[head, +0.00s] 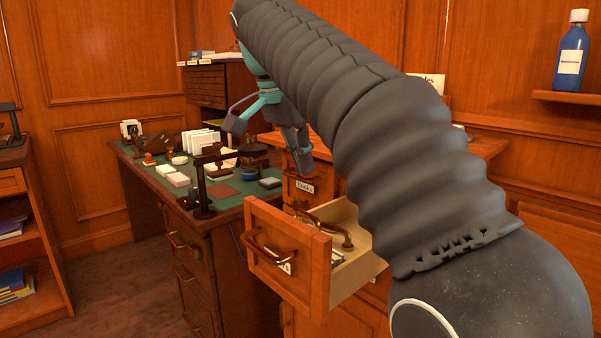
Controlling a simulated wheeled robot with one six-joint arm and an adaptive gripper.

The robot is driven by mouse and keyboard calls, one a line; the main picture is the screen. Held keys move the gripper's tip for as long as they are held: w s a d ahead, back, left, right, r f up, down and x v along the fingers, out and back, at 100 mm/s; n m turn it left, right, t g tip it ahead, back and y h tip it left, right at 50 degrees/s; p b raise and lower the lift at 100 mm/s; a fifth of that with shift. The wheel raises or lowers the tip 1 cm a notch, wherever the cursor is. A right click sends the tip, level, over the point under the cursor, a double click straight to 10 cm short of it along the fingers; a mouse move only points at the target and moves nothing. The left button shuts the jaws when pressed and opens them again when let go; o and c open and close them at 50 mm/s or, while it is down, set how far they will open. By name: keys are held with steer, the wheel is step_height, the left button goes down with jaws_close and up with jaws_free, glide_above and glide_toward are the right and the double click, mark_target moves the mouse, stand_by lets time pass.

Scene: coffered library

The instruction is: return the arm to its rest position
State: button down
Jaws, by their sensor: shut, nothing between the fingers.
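My arm, in a dark grey ribbed sleeve, rises from the lower right of the head view and bends over at the top. My gripper (300,150), grey with teal parts, hangs beyond the arm, pointing down. It is shut and appears empty, above and behind an open drawer (291,260) in the picture. The arm hides part of the gripper. I cannot tell whether its tips touch the small labelled wooden box or drawer front (303,188) behind them.
The drawer juts out with some contents inside, close to my arm. A green-topped desk (230,205) at left carries stamps, pads and a dark stand (203,185). A blue bottle (571,55) stands on a wall shelf (565,97). A bookcase (35,215) stands far left. Open floor lies between.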

steer(key=s+d+f+n+t+y, duration=0.1)
steer(key=s+d+f+n+y, duration=0.1)
steer(key=s+d+f+n, duration=0.55)
steer(key=s+d+f+n+t, duration=0.1)
steer(key=s+d+f, duration=0.2)
steer(key=s+f, duration=0.3)
steer(key=s+d+f+n+t+y, duration=0.1)
steer(key=s+d+f, duration=0.3)
steer(key=f, duration=1.1)
steer(key=s, duration=0.3)
steer(key=shift+s, duration=0.25)
